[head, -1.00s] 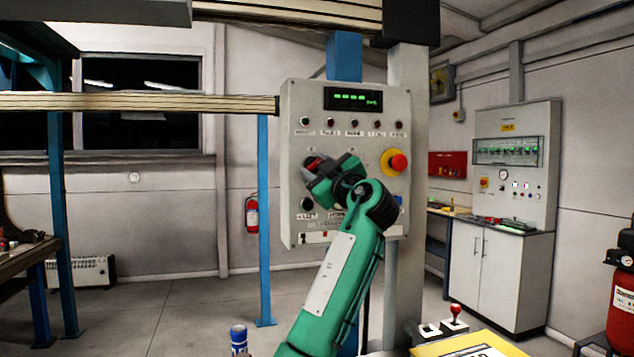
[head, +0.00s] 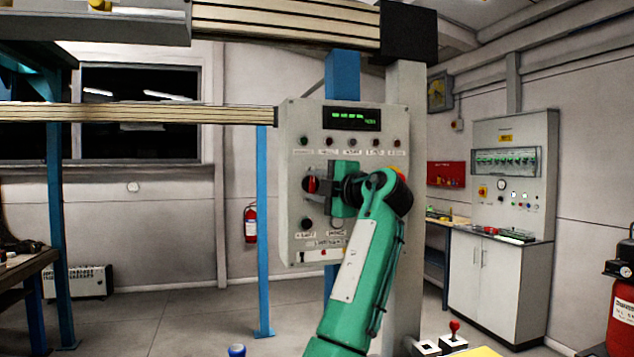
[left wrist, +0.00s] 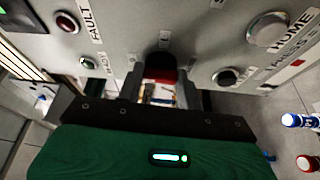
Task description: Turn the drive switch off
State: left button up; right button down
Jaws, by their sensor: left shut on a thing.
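The grey control panel (head: 289,150) stands ahead, with a lit green display (head: 350,118) at its top. A red and black rotary knob, which looks like the drive switch (head: 311,185), sits at its left middle; it also shows in the left wrist view (left wrist: 160,73). My left gripper (head: 320,186) is shut on this knob, with one finger on each side of it in the left wrist view (left wrist: 160,88). The gripper body stands nearly upright at the panel face. The switch's position mark is too small to read. My right gripper is not in view.
A row of small indicator lamps (head: 352,142) runs below the display. A black knob (head: 306,224) sits below the switch. A rail (head: 140,115) meets the panel from the left. A blue post (head: 263,230) stands behind. My left arm covers the panel's right part.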

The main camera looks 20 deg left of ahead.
pick_arm(q)
jog(key=shift+f+n, duration=0.1)
jog(key=shift+n, duration=0.4)
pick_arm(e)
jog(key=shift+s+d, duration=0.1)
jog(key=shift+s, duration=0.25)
pick_arm(q)
jog(key=shift+g, duration=0.3)
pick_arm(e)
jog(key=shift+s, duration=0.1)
pick_arm(q)
jog(key=o, duration=1)
